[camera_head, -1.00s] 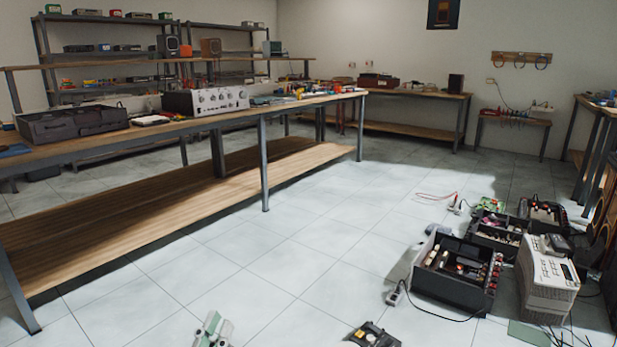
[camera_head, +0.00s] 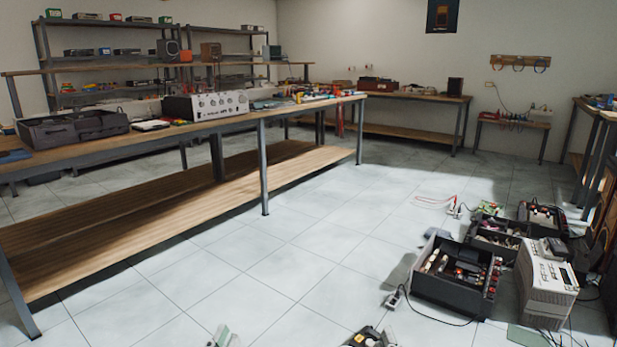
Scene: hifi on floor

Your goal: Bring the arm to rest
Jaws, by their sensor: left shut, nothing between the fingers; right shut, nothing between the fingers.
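My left gripper (camera_head: 223,338) shows at the bottom edge, left of centre, as a small pale and greenish shape. Most of it is cut off by the frame. My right gripper (camera_head: 369,338) shows at the bottom edge, right of centre, as a dark shape with a yellowish patch, also mostly cut off. Both are shut with nothing seen held. The two are well apart, with only pale floor seen between them. The arms behind them are out of view.
A long workbench (camera_head: 200,187) runs along the left, holding a silver amplifier (camera_head: 207,104) and a dark deck (camera_head: 72,128). On the floor at right stand an open dark box of parts (camera_head: 455,295) and a white device (camera_head: 545,285), with cables. The middle tiled floor (camera_head: 300,265) is clear.

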